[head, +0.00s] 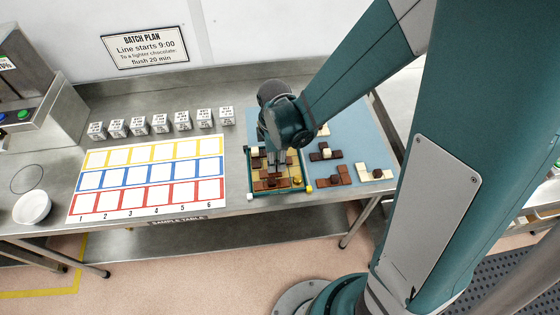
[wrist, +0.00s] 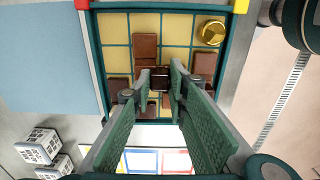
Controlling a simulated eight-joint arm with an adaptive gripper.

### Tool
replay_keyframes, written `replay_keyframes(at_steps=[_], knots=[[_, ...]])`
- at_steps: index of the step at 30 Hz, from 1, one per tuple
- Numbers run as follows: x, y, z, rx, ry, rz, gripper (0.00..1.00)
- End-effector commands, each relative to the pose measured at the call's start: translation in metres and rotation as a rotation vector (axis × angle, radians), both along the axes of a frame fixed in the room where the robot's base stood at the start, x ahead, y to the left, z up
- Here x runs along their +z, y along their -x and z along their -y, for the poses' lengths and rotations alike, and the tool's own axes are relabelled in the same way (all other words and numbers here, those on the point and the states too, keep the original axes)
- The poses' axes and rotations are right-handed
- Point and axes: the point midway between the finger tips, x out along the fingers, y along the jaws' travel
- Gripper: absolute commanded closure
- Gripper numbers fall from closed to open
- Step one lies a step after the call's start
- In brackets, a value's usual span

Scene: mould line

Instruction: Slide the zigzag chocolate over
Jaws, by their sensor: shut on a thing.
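A teal-framed tray (head: 248,178) with a yellow gridded floor holds several brown chocolate pieces. In the wrist view the tray rim (wrist: 92,45) surrounds the grid. My gripper (head: 278,170) points down into the tray. In the wrist view my gripper (wrist: 160,82) is shut on a dark brown chocolate piece (wrist: 160,74), mostly hidden by the fingers. I cannot tell its full shape or whether it is the zigzag one. Milk-brown pieces (wrist: 145,46) and (wrist: 203,66) lie close around it on the grid.
A round gold piece (wrist: 211,33) sits in a tray corner. Loose chocolates (head: 334,180) lie on the blue mat (head: 353,135) right of the tray. A coloured grid card (head: 146,180), several white cubes (head: 160,124) and a white bowl (head: 32,208) stand left of the tray.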

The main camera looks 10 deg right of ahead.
Motion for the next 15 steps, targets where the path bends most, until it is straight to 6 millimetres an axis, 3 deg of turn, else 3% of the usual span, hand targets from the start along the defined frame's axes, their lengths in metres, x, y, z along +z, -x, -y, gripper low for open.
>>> replay_keyframes(at_steps=[15], knots=[[0.0, 0.0, -0.023, 0.0, 0.0, 0.0, 0.96]])
